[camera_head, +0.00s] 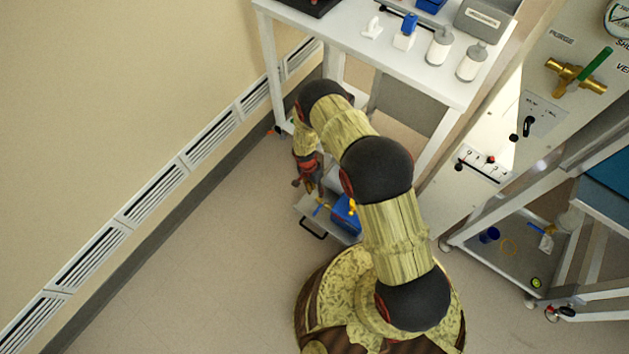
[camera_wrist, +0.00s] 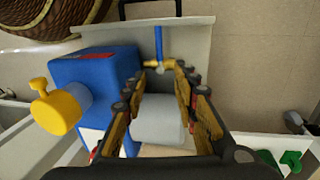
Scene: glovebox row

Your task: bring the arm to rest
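My arm arches from my base up and over to the far side, its wrist hanging down toward the floor between the wall and the white table. My gripper (camera_head: 309,187) is low there, beside a blue box (camera_head: 345,215) on a grey tray (camera_head: 311,208). In the wrist view my gripper (camera_wrist: 166,68) has its two fingers apart. A pale grey cylinder (camera_wrist: 160,122) shows between and beyond them; I see no clear grip on it. The blue box (camera_wrist: 97,80) with a yellow knob (camera_wrist: 55,107) is close on the left.
A white table (camera_head: 440,85) with bottles stands over the far end of my arm. A wall with vents (camera_head: 150,192) runs along the left. A panel with a brass valve (camera_head: 575,76) and a wheeled frame (camera_head: 480,235) are at the right. Floor at front left is clear.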

